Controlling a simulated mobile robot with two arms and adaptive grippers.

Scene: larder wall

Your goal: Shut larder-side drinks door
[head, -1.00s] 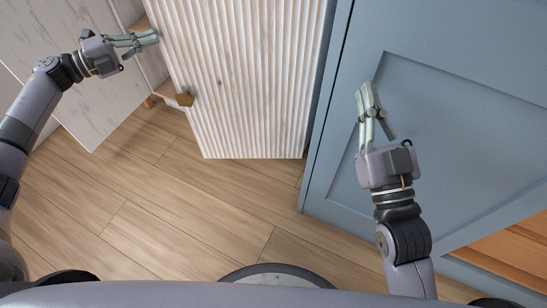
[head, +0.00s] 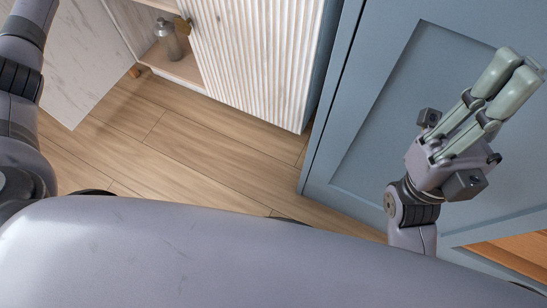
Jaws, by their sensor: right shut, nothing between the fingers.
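A marble-patterned white door (head: 70,65) stands open at left, beside the open compartment with a metal shaker (head: 167,40). The blue larder front (head: 385,115) fills the right. Wooden floor (head: 190,150) lies clear before the cabinet.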

